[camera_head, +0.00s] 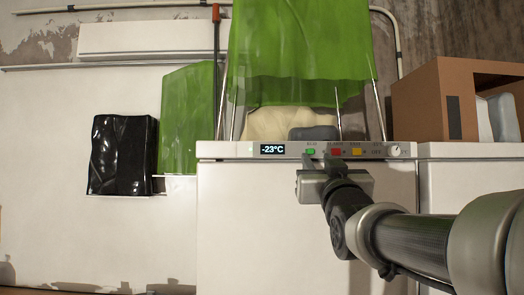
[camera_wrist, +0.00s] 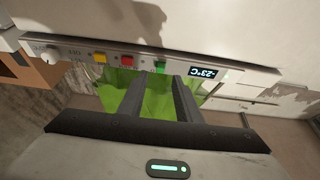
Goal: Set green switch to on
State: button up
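The green switch (camera_head: 310,151) sits on the front control panel of a white freezer, right of the display. It also shows in the wrist view (camera_wrist: 160,67), just beyond the gap between my fingertips. I cannot tell which way it is set. My gripper (camera_head: 320,165) is just below and in front of the panel, close to the green and red switches. In the wrist view my gripper (camera_wrist: 159,79) has its two fingers apart with nothing between them. I cannot tell whether a fingertip touches the panel.
On the same panel are a red switch (camera_head: 336,152), a yellow switch (camera_head: 356,152), a round knob (camera_head: 395,151) and a display reading -23°C (camera_head: 272,149). A cardboard box (camera_head: 420,98) stands at the right.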

aim_at(311, 151)
jog(key=p+x, duration=0.1)
jog(key=x, duration=0.4)
grip_shut()
